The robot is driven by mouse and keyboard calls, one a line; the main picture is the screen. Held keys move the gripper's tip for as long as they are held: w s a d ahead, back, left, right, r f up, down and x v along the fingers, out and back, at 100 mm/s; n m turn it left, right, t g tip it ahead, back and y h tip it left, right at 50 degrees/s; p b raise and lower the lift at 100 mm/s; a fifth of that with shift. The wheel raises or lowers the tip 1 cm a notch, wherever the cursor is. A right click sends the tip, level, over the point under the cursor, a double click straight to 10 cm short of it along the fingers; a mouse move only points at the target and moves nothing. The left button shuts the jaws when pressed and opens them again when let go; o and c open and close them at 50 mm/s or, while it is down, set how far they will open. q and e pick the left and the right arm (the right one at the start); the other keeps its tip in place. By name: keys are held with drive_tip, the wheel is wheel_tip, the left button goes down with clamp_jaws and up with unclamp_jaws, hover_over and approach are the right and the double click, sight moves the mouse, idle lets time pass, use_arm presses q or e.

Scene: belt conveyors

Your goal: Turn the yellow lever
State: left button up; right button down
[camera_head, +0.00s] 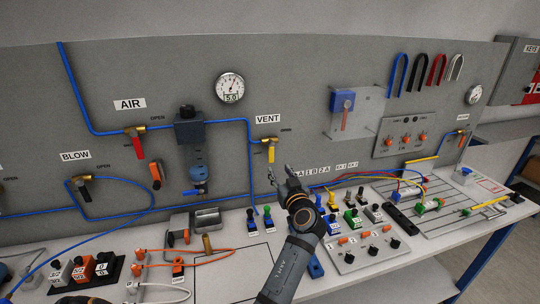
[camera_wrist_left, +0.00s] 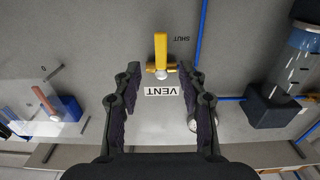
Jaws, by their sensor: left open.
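The yellow lever (camera_head: 271,154) hangs downward from the brass valve beside the VENT label (camera_head: 268,119) on the grey panel. In the left wrist view, which is upside down, the yellow lever (camera_wrist_left: 161,50) lies ahead of the fingertips, roughly central between them. My left gripper (camera_head: 281,172) is open and empty, just below and slightly right of the lever in the head view. Its two dark fingers (camera_wrist_left: 160,74) stand apart with a gap on each side of the lever; no contact shows. My right gripper is not in view.
Blue tubing (camera_head: 220,120) runs along the panel. A blue filter unit (camera_head: 196,160) stands left of the lever. The bench below holds switches, connectors and cables.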

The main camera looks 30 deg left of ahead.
sight(272, 158)
use_arm(q)
drive_tip(key=p+x, duration=0.3)
drive_tip(key=x, duration=0.4)
drive_tip(key=shift+w+a, duration=0.1)
drive_tip(key=shift+a, duration=0.2)
drive_tip(key=x, duration=0.2)
drive_tip(key=shift+w+a+p, duration=0.2)
drive_tip(key=shift+p, duration=0.15)
drive_tip(key=shift+w+a+f, duration=0.1)
drive_tip(key=shift+f, duration=0.05)
drive_tip(key=shift+c, duration=0.7)
clamp_jaws()
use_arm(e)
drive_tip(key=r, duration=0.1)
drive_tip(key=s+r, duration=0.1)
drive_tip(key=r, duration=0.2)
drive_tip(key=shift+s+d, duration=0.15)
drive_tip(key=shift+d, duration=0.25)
